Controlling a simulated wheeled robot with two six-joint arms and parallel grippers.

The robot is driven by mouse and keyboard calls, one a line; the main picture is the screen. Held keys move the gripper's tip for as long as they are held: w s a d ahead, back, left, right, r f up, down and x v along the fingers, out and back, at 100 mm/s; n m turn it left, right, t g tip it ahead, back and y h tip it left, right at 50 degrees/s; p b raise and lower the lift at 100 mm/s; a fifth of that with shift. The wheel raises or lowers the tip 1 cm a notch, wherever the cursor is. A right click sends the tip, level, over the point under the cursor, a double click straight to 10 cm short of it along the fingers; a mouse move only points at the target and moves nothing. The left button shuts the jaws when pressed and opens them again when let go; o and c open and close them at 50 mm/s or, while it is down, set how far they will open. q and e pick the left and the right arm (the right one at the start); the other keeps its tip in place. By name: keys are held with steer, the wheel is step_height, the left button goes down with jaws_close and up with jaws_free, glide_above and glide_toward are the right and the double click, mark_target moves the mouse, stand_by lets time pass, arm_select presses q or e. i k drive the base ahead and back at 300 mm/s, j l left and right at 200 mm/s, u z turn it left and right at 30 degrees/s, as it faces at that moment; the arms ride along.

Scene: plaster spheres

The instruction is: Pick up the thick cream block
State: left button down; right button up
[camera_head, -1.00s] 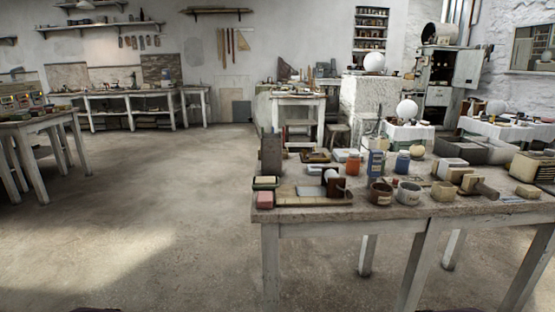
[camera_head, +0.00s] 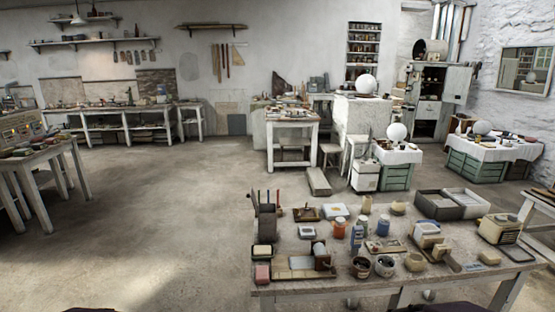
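Several cream pieces lie on the near worktable (camera_head: 335,290), and I cannot tell for sure which one is the thick cream block. A bulky cream block-like piece (camera_head: 500,229) sits at the table's right end. A smaller cream-topped piece (camera_head: 263,250) lies at the left end, just behind a pink block (camera_head: 262,272). Another pale block (camera_head: 427,230) lies right of the middle among tools. Neither of my grippers shows; only dark edges, perhaps of my arms, appear at the bottom of the view.
Floor left of the table is clear. White plaster spheres (camera_head: 397,132) rest on furniture behind.

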mark_target(415, 262)
steer(key=z, duration=1.25)
